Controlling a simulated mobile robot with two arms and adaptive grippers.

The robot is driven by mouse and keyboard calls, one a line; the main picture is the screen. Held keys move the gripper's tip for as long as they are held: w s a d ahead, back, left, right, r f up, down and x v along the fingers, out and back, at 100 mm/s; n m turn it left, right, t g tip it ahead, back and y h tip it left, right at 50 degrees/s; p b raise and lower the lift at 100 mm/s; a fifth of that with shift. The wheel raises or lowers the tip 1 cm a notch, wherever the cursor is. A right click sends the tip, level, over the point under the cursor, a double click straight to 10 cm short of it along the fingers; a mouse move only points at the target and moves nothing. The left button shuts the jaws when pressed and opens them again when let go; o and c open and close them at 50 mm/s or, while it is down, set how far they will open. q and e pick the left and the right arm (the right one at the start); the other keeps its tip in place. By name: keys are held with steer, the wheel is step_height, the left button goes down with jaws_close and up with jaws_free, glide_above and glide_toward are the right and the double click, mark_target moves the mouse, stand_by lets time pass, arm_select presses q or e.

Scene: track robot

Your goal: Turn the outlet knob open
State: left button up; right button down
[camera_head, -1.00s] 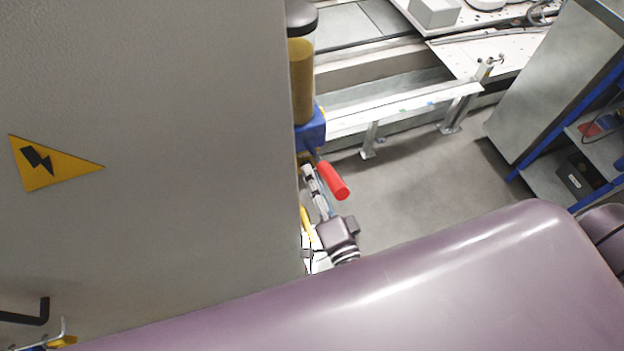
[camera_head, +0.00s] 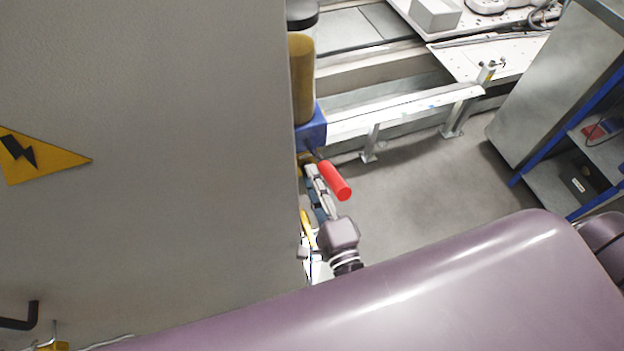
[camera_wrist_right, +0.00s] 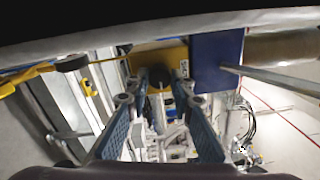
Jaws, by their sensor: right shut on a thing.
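A blue block (camera_head: 311,129) with a yellow cylinder (camera_head: 301,78) above it stands at the cabinet's edge; a red handle (camera_head: 335,180) sticks out from it. In the right wrist view the blue block (camera_wrist_right: 217,62) sits beside a yellow body (camera_wrist_right: 165,58) with a dark round knob (camera_wrist_right: 157,77), which I take for the outlet knob. My right gripper (camera_head: 311,170) reaches up beside the red handle. In the wrist view its blue fingers (camera_wrist_right: 161,84) are shut on the knob, their tips at its sides. The knob is hidden in the head view. My left gripper is out of view.
A large grey cabinet (camera_head: 150,120) with a yellow warning sign (camera_head: 42,158) fills the left, close to my right gripper. A metal bench (camera_head: 400,105) stands behind. A shelf unit (camera_head: 565,110) is at the right. The floor (camera_head: 420,190) between is clear.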

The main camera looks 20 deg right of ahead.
steer(key=shift+f, duration=0.1)
steer(key=c, duration=1.7)
jaws_free()
steer(key=s, duration=1.2)
steer(key=shift+d+f, duration=0.2)
steer(key=shift+d, duration=0.05)
steer(key=s+d+f+n+g+y, duration=0.1)
steer(key=s+f+n+g, duration=0.3)
steer(key=f, duration=0.7)
steer(key=w+f+n+g+y, duration=0.1)
steer(key=f+n+g, duration=0.1)
steer(key=f+n, duration=0.6)
steer(key=s+d+f+n+g, duration=0.1)
steer(key=s+f+n+g, duration=0.15)
steer(key=f, duration=1.05)
steer(key=s+d+f+n+g+h, duration=0.1)
steer(key=s+d+f+n+g, duration=0.1)
steer(key=s+f, duration=0.3)
steer(key=s+d+f+n+g, duration=0.3)
steer(key=s+f+g, duration=0.1)
steer(key=s, duration=0.3)
steer(key=s+d+f+n+g+h, duration=0.1)
steer(key=s+d+f+n+g, duration=0.2)
steer(key=s+f, duration=0.3)
steer(key=shift+s+f+h, duration=0.15)
steer(key=shift+s+h, duration=0.15)
steer(key=shift+s, duration=0.05)
